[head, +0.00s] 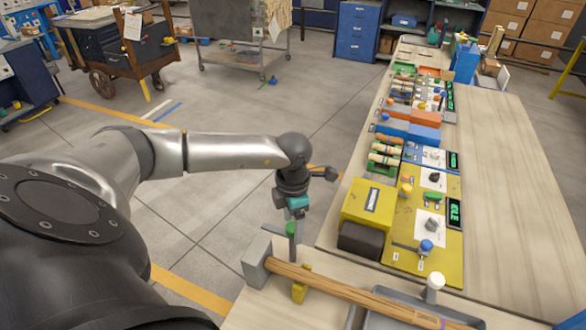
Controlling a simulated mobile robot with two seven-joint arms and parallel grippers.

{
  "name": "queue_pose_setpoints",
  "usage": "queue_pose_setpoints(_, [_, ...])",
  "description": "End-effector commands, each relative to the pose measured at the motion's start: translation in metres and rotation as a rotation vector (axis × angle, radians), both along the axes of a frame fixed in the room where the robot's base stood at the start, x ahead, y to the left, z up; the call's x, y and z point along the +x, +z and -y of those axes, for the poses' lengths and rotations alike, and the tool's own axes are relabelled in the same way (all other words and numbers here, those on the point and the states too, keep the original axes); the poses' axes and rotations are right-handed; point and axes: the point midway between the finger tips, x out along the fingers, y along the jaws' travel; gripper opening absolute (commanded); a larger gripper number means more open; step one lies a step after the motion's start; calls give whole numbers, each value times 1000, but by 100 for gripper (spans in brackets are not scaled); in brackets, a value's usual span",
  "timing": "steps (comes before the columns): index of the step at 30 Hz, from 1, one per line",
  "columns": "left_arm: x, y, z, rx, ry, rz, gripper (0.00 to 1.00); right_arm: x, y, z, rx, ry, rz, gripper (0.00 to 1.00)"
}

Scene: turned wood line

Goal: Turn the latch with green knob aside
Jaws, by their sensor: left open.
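A green knob (291,228) stands upright on a post beside the grey end block (257,262) of a fixture at the bottom centre. A long brown wooden bar (350,290) runs from this block toward the lower right. My left gripper (292,217) points down directly above the green knob, with its tips close to the knob's top. It is open; I cannot tell whether it touches the knob. The latch arm under the knob is small and partly hidden. A white knob (435,281) stands farther along the bar. My right gripper is out of view.
A yellow board (405,255) with a yellow box (368,204), a blue knob (426,246) and another green piece (432,195) lies behind the fixture. The right table area (500,190) is clear.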

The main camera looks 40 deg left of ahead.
Motion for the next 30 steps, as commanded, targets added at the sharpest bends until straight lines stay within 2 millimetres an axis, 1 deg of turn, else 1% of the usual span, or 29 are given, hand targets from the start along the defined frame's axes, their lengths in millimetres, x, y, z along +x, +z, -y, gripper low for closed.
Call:
queue_pose_setpoints(4, [0, 5, 0, -1, 0, 2, 74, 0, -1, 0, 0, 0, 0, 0])
queue_pose_setpoints(7, [1, 18, 0, 0, 1, 3, 74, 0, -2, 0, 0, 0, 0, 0])
queue_pose_setpoints(11, [1, 46, 0, -1, 0, 5, 74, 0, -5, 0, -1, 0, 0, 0])
queue_pose_setpoints(18, [1, 104, 0, 0, -1, 6, 74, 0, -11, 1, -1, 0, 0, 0])
queue_pose_setpoints(21, [1, 123, 0, 0, 0, 4, 74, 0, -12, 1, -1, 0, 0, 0])
queue_pose_setpoints(25, [1, 141, 0, 0, 0, 4, 74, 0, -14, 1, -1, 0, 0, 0])
queue_pose_setpoints(30, [0, 152, 0, 0, 0, 1, 74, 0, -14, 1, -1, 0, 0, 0])
